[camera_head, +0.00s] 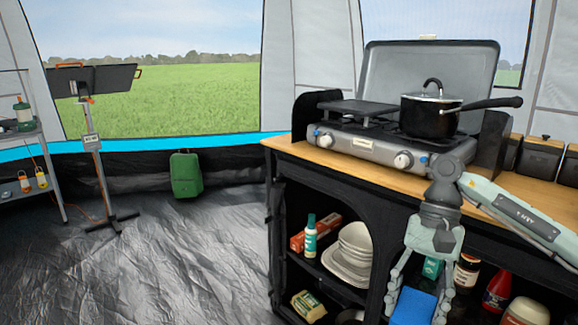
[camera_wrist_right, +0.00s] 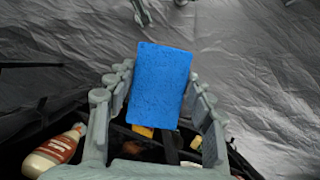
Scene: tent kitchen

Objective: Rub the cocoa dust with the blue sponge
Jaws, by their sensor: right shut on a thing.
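The blue sponge (camera_head: 412,308) is a flat rectangular block held between the fingers of my right gripper (camera_head: 416,300). The gripper points down in front of the open cupboard below the counter, at the lower right of the head view. In the right wrist view the sponge (camera_wrist_right: 160,85) shows its broad face between the two fingers of the right gripper (camera_wrist_right: 160,100). The gripper is shut on it. I cannot make out any cocoa dust in either view. My left gripper does not show.
A wooden counter (camera_head: 330,165) carries a gas stove (camera_head: 372,146) with a black lidded pot (camera_head: 428,118). The cupboard shelves below hold a stack of bowls (camera_head: 350,250), bottles and jars. Dark canisters (camera_head: 540,158) stand at the right. The floor at left is mostly clear.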

